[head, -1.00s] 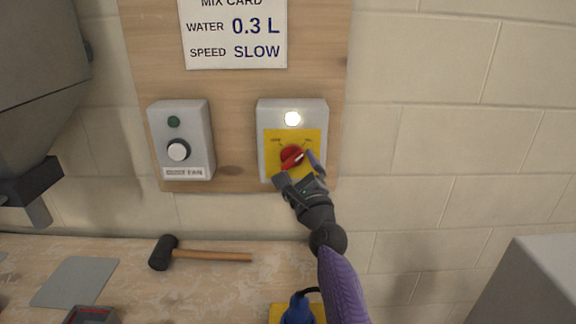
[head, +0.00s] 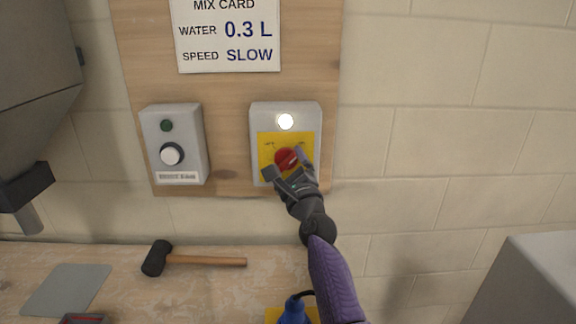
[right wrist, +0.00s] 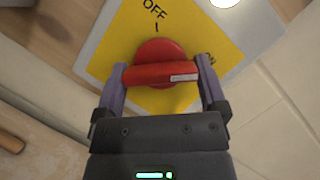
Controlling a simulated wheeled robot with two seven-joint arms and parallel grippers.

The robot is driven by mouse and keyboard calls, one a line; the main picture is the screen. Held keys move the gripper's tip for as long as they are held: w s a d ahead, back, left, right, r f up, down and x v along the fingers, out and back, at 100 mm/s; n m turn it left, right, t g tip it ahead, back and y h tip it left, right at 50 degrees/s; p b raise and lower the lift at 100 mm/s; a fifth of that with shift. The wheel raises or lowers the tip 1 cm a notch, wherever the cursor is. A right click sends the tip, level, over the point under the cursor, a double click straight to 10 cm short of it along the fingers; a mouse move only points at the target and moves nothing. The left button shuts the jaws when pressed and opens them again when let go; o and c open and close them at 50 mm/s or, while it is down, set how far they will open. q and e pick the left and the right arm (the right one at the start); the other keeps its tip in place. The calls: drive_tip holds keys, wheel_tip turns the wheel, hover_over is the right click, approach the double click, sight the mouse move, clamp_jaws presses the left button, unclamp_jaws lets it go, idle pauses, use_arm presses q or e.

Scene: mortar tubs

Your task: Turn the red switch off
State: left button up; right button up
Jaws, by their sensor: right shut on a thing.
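The red switch (head: 286,158) is a round red knob with a raised bar, on a yellow plate (head: 265,147) on a grey box. In the right wrist view the red switch (right wrist: 155,72) lies between the two fingers, one at each end of its bar. The bar's white mark is at the right end, near the partly hidden ON label; OFF (right wrist: 154,9) is above the knob. A lamp (head: 286,121) above the plate glows white. My right gripper (head: 285,163) is shut on the switch bar; it also shows in the right wrist view (right wrist: 163,78). My left gripper is out of view.
A second grey box (head: 190,125) with a white button (head: 171,154) and dark green lamp is on the same wooden board, to the left. A mallet (head: 205,261) lies on the bench below. A grey metal body (head: 530,285) stands at lower right.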

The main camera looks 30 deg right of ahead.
drive_tip(key=shift+r+n+g+y+p, duration=0.15)
drive_tip(key=shift+n+y+p, duration=0.15)
drive_tip(key=shift+n+p, duration=0.5)
drive_tip(key=shift+r+n+g+y+p, duration=0.15)
drive_tip(key=shift+n+y+p, duration=0.15)
drive_tip(key=shift+n+p, duration=0.45)
drive_tip(key=n+g+p, duration=0.1)
drive_tip(key=n+p, duration=0.2)
drive_tip(key=p, duration=0.1)
drive_tip(key=n+g+p, duration=0.1)
drive_tip(key=n+p, duration=0.3)
drive_tip(key=n+g+y+p, duration=0.1)
drive_tip(key=n+g+p, duration=0.1)
drive_tip(key=n+p, duration=0.2)
drive_tip(key=shift+r+p, duration=0.25)
drive_tip(key=shift+p, duration=0.05)
drive_tip(key=shift+n+g+p, duration=0.5)
drive_tip(key=shift+n+p, duration=0.35)
drive_tip(key=shift+p, duration=0.1)
drive_tip(key=shift+f+n+g+h+p, duration=0.15)
drive_tip(key=shift+n+g+h+p, duration=0.15)
drive_tip(key=shift+n+p, duration=0.2)
drive_tip(key=shift+f, duration=0.1)
drive_tip(key=o, duration=0.9)
